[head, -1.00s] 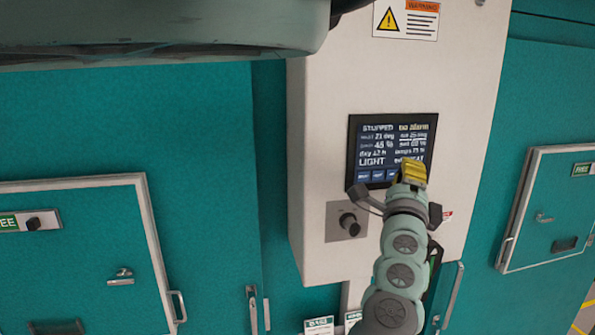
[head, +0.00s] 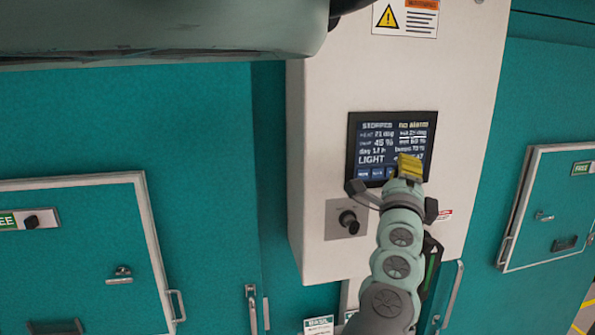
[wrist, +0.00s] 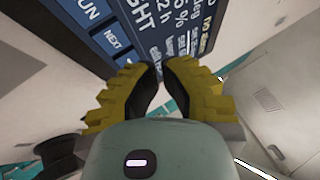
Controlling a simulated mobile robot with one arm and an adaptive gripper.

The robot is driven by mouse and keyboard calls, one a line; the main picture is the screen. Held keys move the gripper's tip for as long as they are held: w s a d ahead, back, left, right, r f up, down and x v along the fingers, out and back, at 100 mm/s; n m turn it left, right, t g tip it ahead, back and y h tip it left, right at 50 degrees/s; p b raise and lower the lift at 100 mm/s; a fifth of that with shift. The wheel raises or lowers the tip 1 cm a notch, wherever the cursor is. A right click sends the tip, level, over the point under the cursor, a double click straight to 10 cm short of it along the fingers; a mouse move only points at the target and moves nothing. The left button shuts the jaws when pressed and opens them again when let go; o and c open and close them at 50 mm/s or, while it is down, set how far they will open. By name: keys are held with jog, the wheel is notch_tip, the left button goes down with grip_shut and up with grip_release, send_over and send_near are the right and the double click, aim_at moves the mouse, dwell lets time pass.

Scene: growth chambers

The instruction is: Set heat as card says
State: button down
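The control screen (head: 378,140) on the pale cabinet reads STOPPED and no alarm, with heat 21 deg, a set value of about 25 deg, 45 % and LIGHT. My gripper (head: 411,163) is in front of its lower right part and hides some text and buttons. In the wrist view, the fingertips (wrist: 159,68) are together, with nothing seen between them, close to the screen (wrist: 140,25). RUN and NEXT buttons show there at the left; contact cannot be told. A dark knob (head: 348,222) sits below the screen. A card headed BASIL (head: 319,326) is cut off at the bottom edge.
A warning label (head: 406,19) is above the screen. Teal chamber doors (head: 75,255) with handles stand left, and another small door (head: 550,210) stands right. My own body fills the top left. A second card is mostly hidden behind my arm.

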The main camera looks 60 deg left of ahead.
jog(key=shift+w+a, duration=0.1)
jog(key=shift+a, duration=0.05)
dwell(0.6)
jog(key=shift+s+d, duration=0.3)
jog(key=shift+d, duration=0.35)
jog(key=shift+s, duration=0.1)
jog(key=d, duration=0.1)
jog(key=s+d, duration=0.1)
jog(key=d, duration=0.2)
jog(key=shift+s+d, duration=0.25)
jog(key=shift+s, duration=0.15)
dwell(0.4)
